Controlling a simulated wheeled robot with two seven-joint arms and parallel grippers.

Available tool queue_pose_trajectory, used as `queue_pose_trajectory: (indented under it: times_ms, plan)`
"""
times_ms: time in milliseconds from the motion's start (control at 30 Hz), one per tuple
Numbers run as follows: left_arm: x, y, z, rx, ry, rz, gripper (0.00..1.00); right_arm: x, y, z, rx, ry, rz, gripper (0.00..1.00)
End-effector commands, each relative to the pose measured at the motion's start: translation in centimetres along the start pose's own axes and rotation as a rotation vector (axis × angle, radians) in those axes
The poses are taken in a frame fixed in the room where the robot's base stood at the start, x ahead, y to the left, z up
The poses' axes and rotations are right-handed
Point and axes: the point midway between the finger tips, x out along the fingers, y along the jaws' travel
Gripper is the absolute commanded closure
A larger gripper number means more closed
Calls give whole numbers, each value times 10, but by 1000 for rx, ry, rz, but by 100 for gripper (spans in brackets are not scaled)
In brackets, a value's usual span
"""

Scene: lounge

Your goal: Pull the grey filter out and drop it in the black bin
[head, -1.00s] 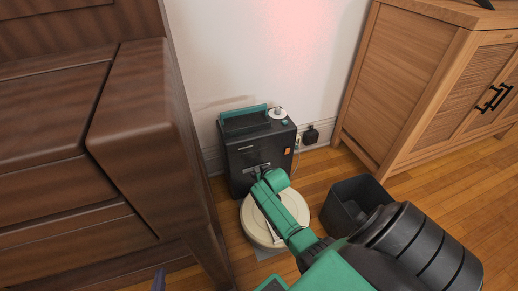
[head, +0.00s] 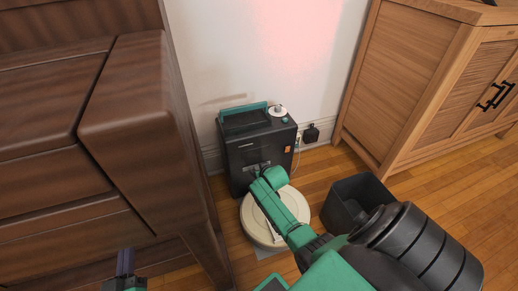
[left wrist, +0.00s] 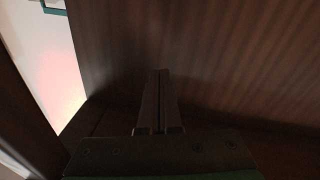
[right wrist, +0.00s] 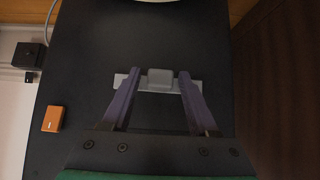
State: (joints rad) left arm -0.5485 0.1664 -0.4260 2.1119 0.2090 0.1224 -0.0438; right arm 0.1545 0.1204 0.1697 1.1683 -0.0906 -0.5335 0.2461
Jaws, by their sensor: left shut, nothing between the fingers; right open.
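The grey filter (right wrist: 160,79) shows in the right wrist view as a pale bar with a raised tab on the dark front of a black dock (head: 238,160). In the head view the filter (head: 251,168) is partly hidden by my right arm. My right gripper (right wrist: 158,85) is open, with its fingers on either side of the tab; I cannot tell whether they touch it. The black bin (head: 337,213) stands on the floor to the right, partly behind my right arm. My left gripper (head: 125,262) is shut and empty by the dark wooden furniture; its fingers also fill the left wrist view (left wrist: 160,100).
A cream round robot vacuum (head: 292,203) sits in front of the dock, below my right arm. Dark wooden furniture (head: 150,120) stands close on the left. A light wooden cabinet (head: 400,90) is on the right. A wall plug (head: 311,134) with a cord is beside the dock.

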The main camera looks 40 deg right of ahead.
Motion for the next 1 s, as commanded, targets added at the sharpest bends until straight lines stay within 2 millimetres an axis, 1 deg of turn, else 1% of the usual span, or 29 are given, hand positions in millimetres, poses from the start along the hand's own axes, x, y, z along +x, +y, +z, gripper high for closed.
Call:
queue_pose_trajectory:
  times_ms: [200,400,567,800,833,867,900,967,1000]
  plan:
    - [10,0,-25,21,75,10,100,3,0,0,0,0,0,40]
    - [17,1,-45,37,132,17,100,5,0,0,0,0,0,40]
    - [19,2,-52,42,153,20,100,5,0,0,0,0,0,40]
    - [19,2,-53,43,155,20,100,5,0,0,0,0,0,40]
    - [19,2,-53,43,155,20,100,5,0,0,0,0,0,48]
    - [19,2,-53,43,155,20,100,5,0,0,0,0,0,59]
    - [19,2,-53,43,155,20,100,5,0,0,0,0,0,74]
    - [19,2,-53,43,155,20,100,5,0,0,0,0,0,97]
    - [19,2,-53,42,155,20,100,5,0,0,0,0,0,100]
